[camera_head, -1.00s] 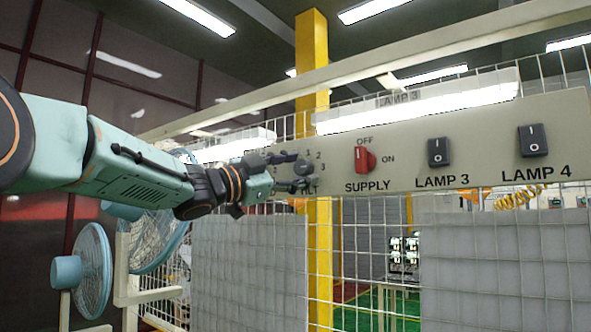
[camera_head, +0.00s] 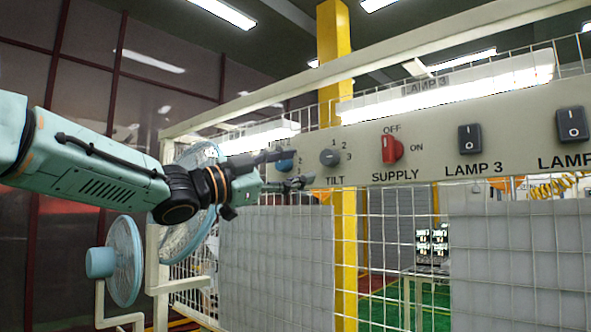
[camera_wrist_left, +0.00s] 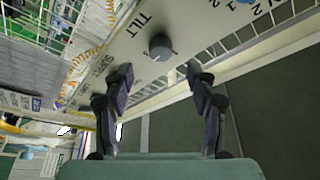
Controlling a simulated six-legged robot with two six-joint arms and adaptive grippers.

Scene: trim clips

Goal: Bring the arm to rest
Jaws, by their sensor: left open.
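My left arm comes in from the left in the head view. Its gripper (camera_head: 291,169) is open and empty, in front of the left end of the switch panel (camera_head: 361,163). The fingers partly cover a blue knob (camera_head: 285,162). The grey TILT knob (camera_head: 330,157) is just right of the fingertips and clear of them. In the left wrist view the two fingers (camera_wrist_left: 160,85) stand apart, with the TILT knob (camera_wrist_left: 159,46) beyond them and nothing between them. My right gripper is in neither view.
The red SUPPLY switch (camera_head: 392,149), the black LAMP 3 switch (camera_head: 470,139) and another lamp switch (camera_head: 571,124) sit further right on the panel. A wire mesh fence (camera_head: 385,230) stands below and behind it. Blue fans (camera_head: 124,262) stand at lower left. A yellow post (camera_head: 344,250) is behind.

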